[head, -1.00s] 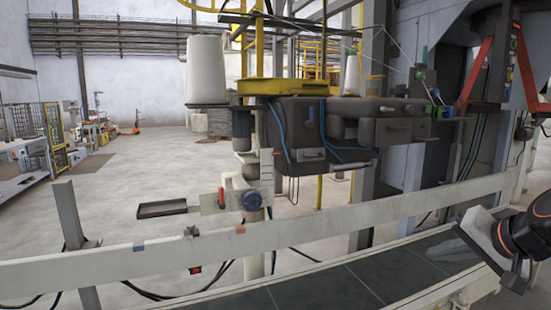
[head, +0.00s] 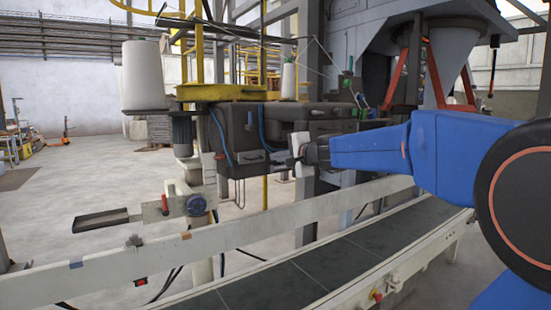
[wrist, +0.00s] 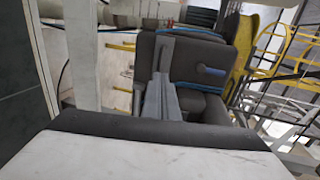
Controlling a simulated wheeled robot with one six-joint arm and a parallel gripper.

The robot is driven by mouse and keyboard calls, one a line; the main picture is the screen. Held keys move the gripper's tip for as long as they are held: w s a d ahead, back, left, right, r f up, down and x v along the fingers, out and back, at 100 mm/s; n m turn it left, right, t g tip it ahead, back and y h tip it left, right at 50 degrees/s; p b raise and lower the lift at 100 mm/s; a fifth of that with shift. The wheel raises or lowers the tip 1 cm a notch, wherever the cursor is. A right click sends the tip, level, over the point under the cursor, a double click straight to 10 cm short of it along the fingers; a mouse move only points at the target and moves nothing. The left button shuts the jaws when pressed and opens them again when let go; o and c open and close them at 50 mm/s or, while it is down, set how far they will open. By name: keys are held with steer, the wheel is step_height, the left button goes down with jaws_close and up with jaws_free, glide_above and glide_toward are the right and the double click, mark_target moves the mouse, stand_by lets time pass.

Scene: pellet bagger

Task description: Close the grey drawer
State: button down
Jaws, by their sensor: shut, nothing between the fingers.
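The dark grey machine body (head: 240,137) stands beyond the conveyor, with drawer-like fronts and small handles. A boxy grey front with a handle (head: 334,128) on its right side looks like the grey drawer, but how far it stands out is hard to tell. My gripper (head: 297,151) is in front of the body, near that front's lower left. In the wrist view my gripper (wrist: 162,82) is shut and empty, its fingers pointing at the dark body (wrist: 205,55). Whether they touch it is unclear. My arm hides part of the machine's right side.
A conveyor (head: 300,270) with a pale side rail (head: 240,233) runs between me and the machine. A shallow dark tray (head: 101,220) juts out at the left. A white thread cone (head: 147,75) stands above. The floor at far left is open.

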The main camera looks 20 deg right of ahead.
glide_toward(253, 155)
steer(key=shift+w+a+f, duration=0.3)
steer(key=shift+w+f, duration=0.2)
steer(key=shift+w, duration=0.1)
steer(key=shift+w+a+f, duration=0.3)
steer(key=shift+w+f, duration=0.2)
steer(key=shift+w, duration=0.15)
steer(key=shift+r+x, duration=0.2)
steer(key=shift+x, duration=0.75)
steer(key=shift+r+x, duration=0.25)
steer(key=shift+x, duration=0.75)
steer(key=shift+r+x, duration=0.2)
steer(key=shift+x, duration=0.75)
steer(key=shift+w, duration=0.2)
